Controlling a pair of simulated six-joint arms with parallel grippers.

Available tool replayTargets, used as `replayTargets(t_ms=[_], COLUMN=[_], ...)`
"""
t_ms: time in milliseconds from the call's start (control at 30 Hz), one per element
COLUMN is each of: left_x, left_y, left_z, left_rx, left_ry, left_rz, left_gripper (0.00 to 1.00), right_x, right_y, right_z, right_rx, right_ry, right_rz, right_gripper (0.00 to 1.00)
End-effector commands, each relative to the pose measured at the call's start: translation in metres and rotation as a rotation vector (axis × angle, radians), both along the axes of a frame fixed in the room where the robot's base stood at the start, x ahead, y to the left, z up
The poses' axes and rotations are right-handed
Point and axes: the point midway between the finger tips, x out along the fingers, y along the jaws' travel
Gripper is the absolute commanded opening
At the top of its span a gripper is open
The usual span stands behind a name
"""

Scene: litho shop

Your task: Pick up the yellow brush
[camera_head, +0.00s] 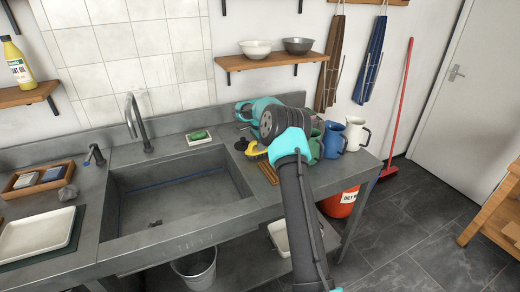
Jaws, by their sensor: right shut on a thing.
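The yellow brush (255,151) shows at the right end of the sink counter, just left of my right wrist, partly hidden by my arm. My right gripper (248,142) is at the brush and shut on it; my own wrist and arm cover most of the fingers. I cannot tell whether the brush touches the counter. My left gripper is not in view.
A grey sink basin (165,195) lies left of the brush, with a green soap on a dish (198,137) behind it. Blue (334,140) and white (356,134) jugs stand close right of my arm. A shelf with bowls (270,62) hangs above.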

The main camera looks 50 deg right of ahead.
Motion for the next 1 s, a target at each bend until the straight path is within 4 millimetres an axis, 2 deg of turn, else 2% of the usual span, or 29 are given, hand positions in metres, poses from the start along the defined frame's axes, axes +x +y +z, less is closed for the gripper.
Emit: replayTargets(t_ms=[267, 633, 1000], left_x=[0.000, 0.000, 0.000], left_y=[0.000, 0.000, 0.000], left_z=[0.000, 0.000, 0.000], left_rx=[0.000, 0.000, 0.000], left_ry=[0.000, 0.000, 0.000], left_rz=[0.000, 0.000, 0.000], left_gripper=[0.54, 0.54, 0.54], right_x=[0.000, 0.000, -0.020], right_y=[0.000, 0.000, 0.022], right_z=[0.004, 0.037, 0.039], right_rx=[0.000, -0.001, 0.001], right_ry=[-0.001, -0.002, 0.001], right_rz=[0.000, 0.000, 0.002], right_gripper=[0.01, 0.01, 0.01])
